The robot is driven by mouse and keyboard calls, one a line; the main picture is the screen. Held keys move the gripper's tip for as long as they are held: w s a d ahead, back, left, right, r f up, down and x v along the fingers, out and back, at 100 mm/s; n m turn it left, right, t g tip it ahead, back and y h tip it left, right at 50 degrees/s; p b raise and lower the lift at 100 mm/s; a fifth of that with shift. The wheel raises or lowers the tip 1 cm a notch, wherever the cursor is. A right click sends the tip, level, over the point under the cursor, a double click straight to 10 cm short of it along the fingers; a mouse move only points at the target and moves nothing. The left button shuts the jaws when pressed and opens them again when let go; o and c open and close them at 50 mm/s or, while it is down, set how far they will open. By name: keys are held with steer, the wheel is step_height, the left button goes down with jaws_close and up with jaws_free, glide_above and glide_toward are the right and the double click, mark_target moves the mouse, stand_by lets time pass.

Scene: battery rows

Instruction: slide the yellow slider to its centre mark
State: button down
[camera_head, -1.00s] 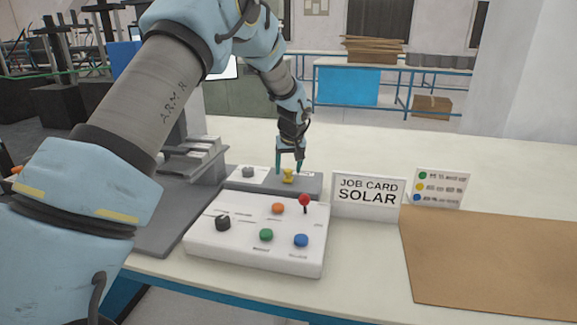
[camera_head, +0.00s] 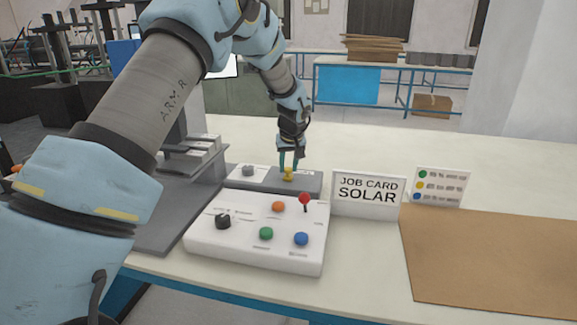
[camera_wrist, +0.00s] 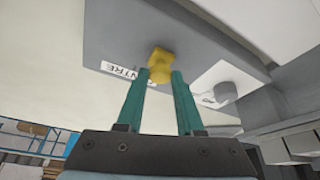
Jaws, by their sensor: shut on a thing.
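The yellow slider (camera_head: 288,174) stands on a grey panel (camera_head: 309,184) behind the white control box. My gripper (camera_head: 291,168) comes down from above and is shut on the yellow slider. In the wrist view the teal fingertips (camera_wrist: 162,76) close on the lower part of the slider (camera_wrist: 160,60). A white label (camera_wrist: 121,71) with the letters "NTRE" visible lies just left of the slider there; its first letters are cut off or hidden. I cannot tell whether the slider lines up exactly with the mark.
A grey knob (camera_head: 248,171) on a white plate sits left of the slider. The white control box (camera_head: 257,252) with buttons, a black knob and a red-topped lever stands in front. The JOB CARD SOLAR sign (camera_head: 368,196) stands to the right. A brown mat (camera_head: 490,260) lies further right.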

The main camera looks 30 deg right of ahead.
stand_by(0.8)
steer(key=shift+s+d+f+b, duration=0.1)
steer(key=shift+s+d+b, duration=0.75)
steer(key=shift+d, duration=0.2)
steer(key=c, duration=0.5)
jaws_free()
steer(key=shift+r, duration=0.2)
steer(key=b+v, duration=0.2)
steer(key=v, duration=0.8)
steer(key=shift+s+r, duration=0.1)
steer(key=shift+r, duration=0.2)
